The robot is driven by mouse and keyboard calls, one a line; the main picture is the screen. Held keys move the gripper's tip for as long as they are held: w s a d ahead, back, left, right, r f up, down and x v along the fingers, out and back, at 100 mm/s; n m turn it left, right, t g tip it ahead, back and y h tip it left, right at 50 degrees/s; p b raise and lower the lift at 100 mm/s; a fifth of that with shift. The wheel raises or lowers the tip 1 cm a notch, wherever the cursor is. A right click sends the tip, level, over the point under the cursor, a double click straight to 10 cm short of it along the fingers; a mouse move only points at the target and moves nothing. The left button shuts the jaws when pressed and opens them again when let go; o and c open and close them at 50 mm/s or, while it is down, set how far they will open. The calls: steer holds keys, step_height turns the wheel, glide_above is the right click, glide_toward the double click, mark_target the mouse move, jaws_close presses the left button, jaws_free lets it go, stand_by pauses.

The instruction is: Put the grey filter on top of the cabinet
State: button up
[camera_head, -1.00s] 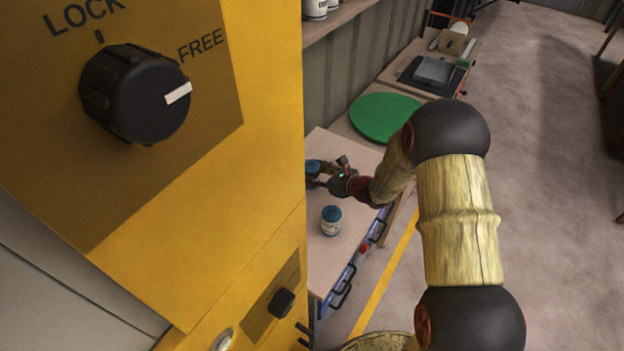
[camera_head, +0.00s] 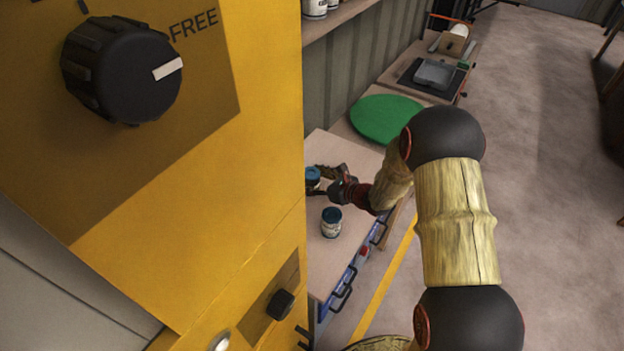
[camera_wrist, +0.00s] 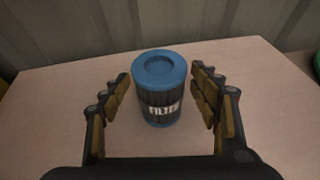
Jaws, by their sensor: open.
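The filter (camera_wrist: 159,98) stands upright on a pale table in the wrist view. It is a dark grey can with a blue top and a white label. My gripper (camera_wrist: 160,92) is open, with one finger on each side of the can and a gap on both sides. In the head view my gripper (camera_head: 322,184) is small, at the table beside the blue-topped can (camera_head: 313,177), which the yellow housing partly hides. A tall yellow housing (camera_head: 250,190) fills the left; I cannot tell whether it is the cabinet.
A second blue-topped can (camera_head: 331,222) stands nearer on the table (camera_head: 318,256), which has blue drawers (camera_head: 345,285) with dark handles below. A green disc (camera_head: 387,118) and a black tray (camera_head: 430,80) lie farther back. Open floor (camera_head: 550,200) is on the right.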

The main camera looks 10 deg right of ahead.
steer(key=shift+r, duration=0.25)
steer(key=p+v, duration=0.3)
steer(key=v, duration=0.9)
steer(key=s+a+r+n+g+y, duration=0.1)
steer(key=s+a+r+n+g, duration=0.6)
steer(key=s+a+r+n, duration=0.7)
steer(key=s+d+r+n+h, duration=0.4)
steer(key=s+d+r+n, duration=0.1)
steer(key=s+n, duration=0.2)
steer(key=s+d+r+n+t+h, duration=0.1)
steer(key=s+d+r+n+h, duration=0.3)
steer(key=s+d+r+n, duration=0.2)
steer(key=s+n, duration=0.2)
steer(key=s, duration=0.1)
steer(key=shift+d+h, duration=0.25)
steer(key=shift+h, duration=0.15)
